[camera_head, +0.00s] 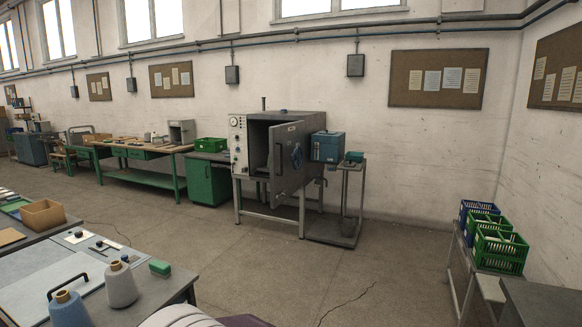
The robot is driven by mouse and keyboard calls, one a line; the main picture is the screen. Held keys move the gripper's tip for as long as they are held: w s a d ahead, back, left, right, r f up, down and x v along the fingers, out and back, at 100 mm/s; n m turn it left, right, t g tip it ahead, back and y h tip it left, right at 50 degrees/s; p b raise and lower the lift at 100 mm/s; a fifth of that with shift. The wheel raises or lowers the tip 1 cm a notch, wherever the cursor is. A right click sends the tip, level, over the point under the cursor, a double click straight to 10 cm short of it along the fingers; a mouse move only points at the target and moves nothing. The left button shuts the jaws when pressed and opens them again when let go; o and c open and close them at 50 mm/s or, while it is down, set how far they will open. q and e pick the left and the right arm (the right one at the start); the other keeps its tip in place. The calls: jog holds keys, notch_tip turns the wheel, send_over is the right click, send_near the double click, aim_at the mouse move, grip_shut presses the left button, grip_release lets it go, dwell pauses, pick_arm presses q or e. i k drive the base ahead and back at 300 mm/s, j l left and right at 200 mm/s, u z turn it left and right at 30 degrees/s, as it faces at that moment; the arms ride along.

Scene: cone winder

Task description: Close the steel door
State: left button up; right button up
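The steel door (284,160) belongs to a grey cabinet machine (313,123) that stands on a metal frame against the far wall. The door stands open, swung out toward me, and has a blue handwheel on its face. The dark inside of the cabinet (258,142) shows to the left of the door. The machine is well away from me across the floor. Neither of my grippers is in view.
A table with yarn cones (121,285) is close at the lower left. A small stand (345,205) with a blue box (328,147) is right of the machine. Green crates (499,250) stand at the right. The floor (270,270) between is open.

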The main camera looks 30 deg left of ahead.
aim_at(283, 139)
jog(key=i+j+u, duration=0.3)
jog(key=i, duration=0.25)
jog(key=i+u, duration=0.35)
jog(key=i, duration=0.25)
jog(key=i+u, duration=0.2)
jog(key=i, duration=3)
jog(key=i+l, duration=0.1)
jog(key=i, duration=0.25)
jog(key=i+l+u, duration=0.15)
jog(key=i, duration=0.15)
